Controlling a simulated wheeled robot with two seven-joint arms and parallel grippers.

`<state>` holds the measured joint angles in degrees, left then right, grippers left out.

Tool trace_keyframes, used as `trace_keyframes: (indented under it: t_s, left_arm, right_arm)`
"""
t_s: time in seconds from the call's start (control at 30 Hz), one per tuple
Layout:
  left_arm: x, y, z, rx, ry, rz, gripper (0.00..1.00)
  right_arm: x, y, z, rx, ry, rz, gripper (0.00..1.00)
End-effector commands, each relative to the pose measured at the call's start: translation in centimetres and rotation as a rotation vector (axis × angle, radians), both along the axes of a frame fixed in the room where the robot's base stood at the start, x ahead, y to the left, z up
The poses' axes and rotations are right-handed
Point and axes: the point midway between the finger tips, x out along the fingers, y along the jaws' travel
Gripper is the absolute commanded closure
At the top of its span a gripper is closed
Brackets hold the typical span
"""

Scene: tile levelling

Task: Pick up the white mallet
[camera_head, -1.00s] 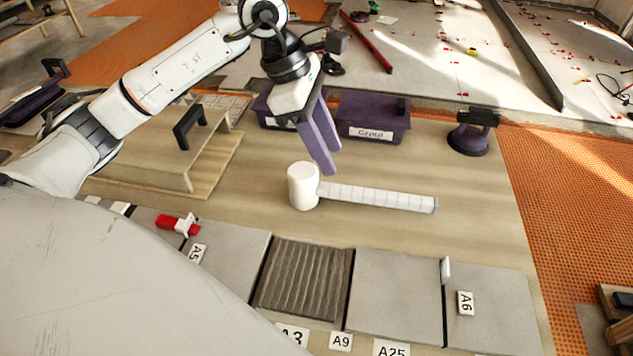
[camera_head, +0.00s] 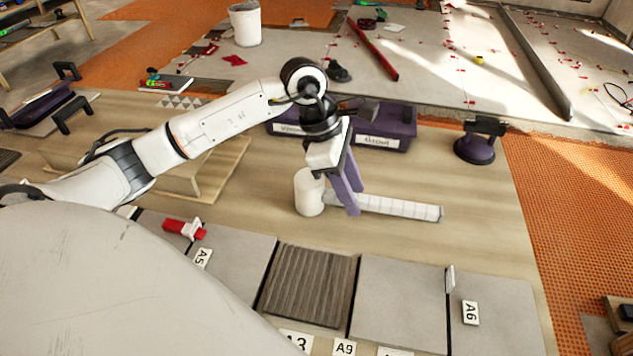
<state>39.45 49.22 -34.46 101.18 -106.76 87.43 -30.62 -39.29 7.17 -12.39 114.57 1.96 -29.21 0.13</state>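The white mallet (camera_head: 309,194) lies on the wooden worktop. Its pale cylindrical head stands at the left and its banded handle (camera_head: 400,207) runs to the right. My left gripper (camera_head: 353,202) points down at the handle close to the head, with its two purple fingers apart. The near finger covers part of the handle and the far finger reaches down behind it. The fingers seem to straddle the handle; whether they touch it cannot be told. My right gripper is not in view.
Purple bins, one labelled Grout (camera_head: 384,139), stand behind the gripper. A purple suction cup (camera_head: 478,146) stands at the back right. A wooden board with a handle (camera_head: 228,165) lies left. Grey tiles (camera_head: 400,300) and a ribbed tile (camera_head: 309,287) line the front.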

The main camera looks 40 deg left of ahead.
Motion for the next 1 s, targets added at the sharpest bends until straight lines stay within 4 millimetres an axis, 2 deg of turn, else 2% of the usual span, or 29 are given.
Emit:
trace_keyframes:
  t_s: [0.03, 0.2, 0.23, 0.57, 0.67, 1.0]
  left_arm:
    - [0.0, 0.0, 0.0, 0.000, 0.000, 0.000, 0.70]
    - [0.0, 0.0, 0.1, 0.000, -0.001, 0.000, 0.98]
    - [0.0, 0.0, 0.1, 0.000, -0.001, 0.000, 1.00]
    - [0.1, 0.0, 0.6, -0.001, -0.005, 0.001, 1.00]
    - [0.2, 0.0, 1.9, 0.000, -0.007, 0.000, 1.00]
    - [0.1, 0.0, 8.4, 0.000, -0.007, 0.000, 1.00]
  right_arm:
    - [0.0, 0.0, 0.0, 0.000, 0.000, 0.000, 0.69]
    - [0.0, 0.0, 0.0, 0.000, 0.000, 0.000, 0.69]
    - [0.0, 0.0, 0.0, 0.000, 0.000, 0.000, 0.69]
    - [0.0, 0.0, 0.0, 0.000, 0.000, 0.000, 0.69]
    - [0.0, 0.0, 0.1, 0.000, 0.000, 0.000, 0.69]
    - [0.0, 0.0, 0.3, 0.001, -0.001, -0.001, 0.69]
